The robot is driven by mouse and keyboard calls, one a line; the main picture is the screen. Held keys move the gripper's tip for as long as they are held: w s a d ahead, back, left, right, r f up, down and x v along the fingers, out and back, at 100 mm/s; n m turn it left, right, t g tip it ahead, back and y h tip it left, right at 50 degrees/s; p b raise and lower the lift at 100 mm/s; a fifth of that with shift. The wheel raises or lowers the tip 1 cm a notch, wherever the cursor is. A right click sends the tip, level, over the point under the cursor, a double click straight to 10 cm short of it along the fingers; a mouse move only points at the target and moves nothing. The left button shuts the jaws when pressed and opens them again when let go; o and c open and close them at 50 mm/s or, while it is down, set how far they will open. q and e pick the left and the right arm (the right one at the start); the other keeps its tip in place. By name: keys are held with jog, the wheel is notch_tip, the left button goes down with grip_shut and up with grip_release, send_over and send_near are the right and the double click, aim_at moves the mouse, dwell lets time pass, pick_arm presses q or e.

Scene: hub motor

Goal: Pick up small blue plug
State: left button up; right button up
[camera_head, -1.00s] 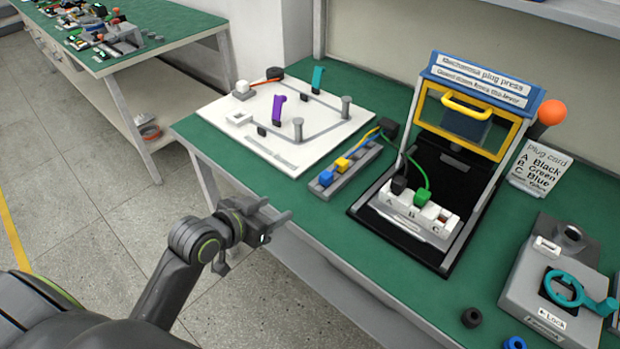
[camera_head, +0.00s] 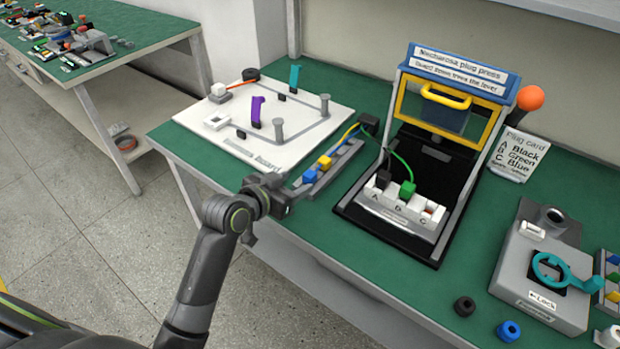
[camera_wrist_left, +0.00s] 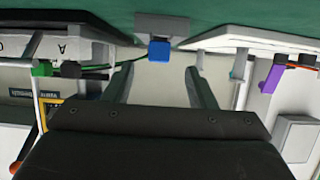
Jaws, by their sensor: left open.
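The small blue plug (camera_head: 309,175) sits at the near end of a grey rack (camera_head: 331,172), in front of a yellow plug (camera_head: 324,162). My left gripper (camera_head: 290,190) is at the table's front edge, just left of and nearer than the blue plug. In the left wrist view the blue plug (camera_wrist_left: 160,51) shows beyond the gap between the fingertips of the open left gripper (camera_wrist_left: 159,72), roughly centred. The gripper looks empty and apart from the plug. My right gripper does not show.
A white board (camera_head: 215,152) with a purple lever (camera_head: 256,111) and posts lies left of the rack. The plug press (camera_head: 346,206) with a white socket block (camera_head: 378,206) stands to its right. A blue ring (camera_head: 509,331) lies at front right.

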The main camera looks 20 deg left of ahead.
aim_at(306, 178)
pick_arm(q)
jog(key=shift+x, duration=2.8)
jog(key=shift+s, duration=0.1)
jog(key=c, duration=1.1)
